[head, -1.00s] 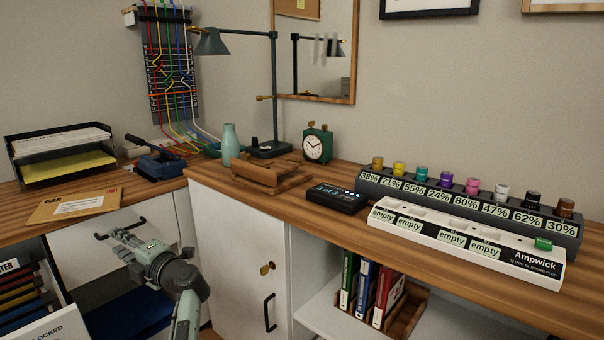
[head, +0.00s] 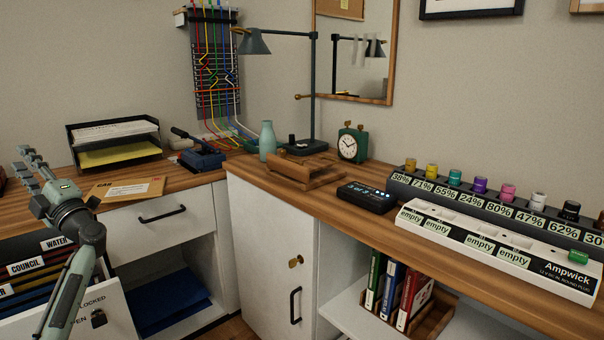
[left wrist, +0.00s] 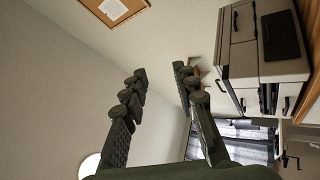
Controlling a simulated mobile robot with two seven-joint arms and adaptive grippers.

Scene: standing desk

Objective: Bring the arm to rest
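My left gripper (head: 26,170) is raised at the left edge of the head view, above the open file drawer and left of the envelope. Its fingers are spread, with nothing between them. In the left wrist view the two dark fingers (left wrist: 160,85) stand apart with empty air between them. My left forearm comes up from the lower left and hides part of the file drawer. My right gripper is not in view.
An open file drawer (head: 115,312) with labelled folders lies below and behind my left arm. An envelope (head: 127,188) and a paper tray (head: 116,160) are on the left desk. A white battery rack (head: 500,252) stands at right.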

